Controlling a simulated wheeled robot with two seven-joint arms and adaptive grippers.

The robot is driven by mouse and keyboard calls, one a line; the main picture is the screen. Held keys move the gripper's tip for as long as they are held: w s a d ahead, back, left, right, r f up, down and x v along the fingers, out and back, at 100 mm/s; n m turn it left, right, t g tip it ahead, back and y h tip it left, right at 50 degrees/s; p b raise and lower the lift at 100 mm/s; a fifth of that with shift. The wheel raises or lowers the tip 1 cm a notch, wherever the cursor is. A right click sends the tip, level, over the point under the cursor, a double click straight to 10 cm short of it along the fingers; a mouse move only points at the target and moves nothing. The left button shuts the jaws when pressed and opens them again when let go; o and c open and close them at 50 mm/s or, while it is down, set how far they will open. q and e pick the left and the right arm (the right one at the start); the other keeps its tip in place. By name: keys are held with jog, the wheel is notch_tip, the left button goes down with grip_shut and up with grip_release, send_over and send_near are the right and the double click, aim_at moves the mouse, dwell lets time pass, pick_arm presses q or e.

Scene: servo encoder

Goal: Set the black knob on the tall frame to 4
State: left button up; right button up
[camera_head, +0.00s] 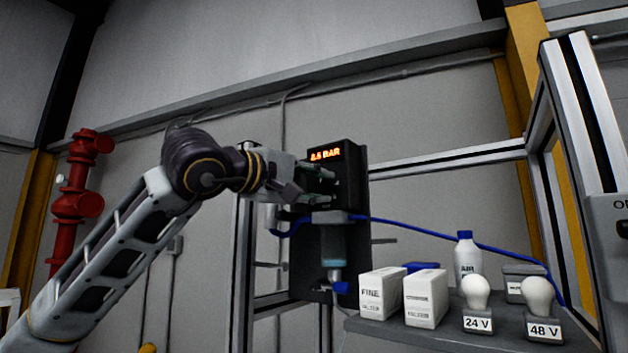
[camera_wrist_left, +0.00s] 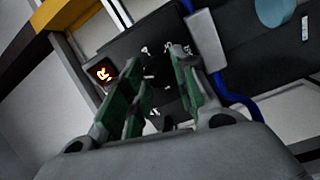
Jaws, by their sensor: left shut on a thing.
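The tall metal frame (camera_head: 243,270) carries a black panel (camera_head: 350,165) with an orange lit display (camera_head: 326,154) that reads a BAR value, its first digit blurred. The display shows partly in the left wrist view (camera_wrist_left: 101,74). My left gripper (camera_head: 318,190) reaches the panel from the left, just below the display. In the left wrist view its green-padded fingers (camera_wrist_left: 162,88) stand on both sides of the black knob (camera_wrist_left: 160,72), shut on it. Small white marks surround the knob but are too small to read. In the head view the gripper hides the knob.
A blue hose (camera_head: 430,228) runs right from the filter unit (camera_head: 331,243) below the panel. A grey shelf (camera_head: 385,328) at lower right holds white filter boxes (camera_head: 427,297), an air bottle (camera_head: 467,262) and bulbs (camera_head: 477,292). A red pipe (camera_head: 75,205) stands far left.

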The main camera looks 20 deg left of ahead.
pick_arm(q)
jog(key=m+p, duration=0.3)
jog(key=m, duration=0.4)
jog(key=shift+d+g, duration=0.1)
jog(key=shift+g, duration=0.2)
jog(key=shift+m+y+p, duration=0.4)
jog(key=shift+m+p, duration=0.25)
jog(key=shift+m, duration=1.35)
jog(key=shift+d, duration=0.1)
jog(key=o, duration=1)
jog(key=shift+r, duration=0.1)
jog(key=shift+s, duration=0.15)
jog(key=v, duration=1.2)
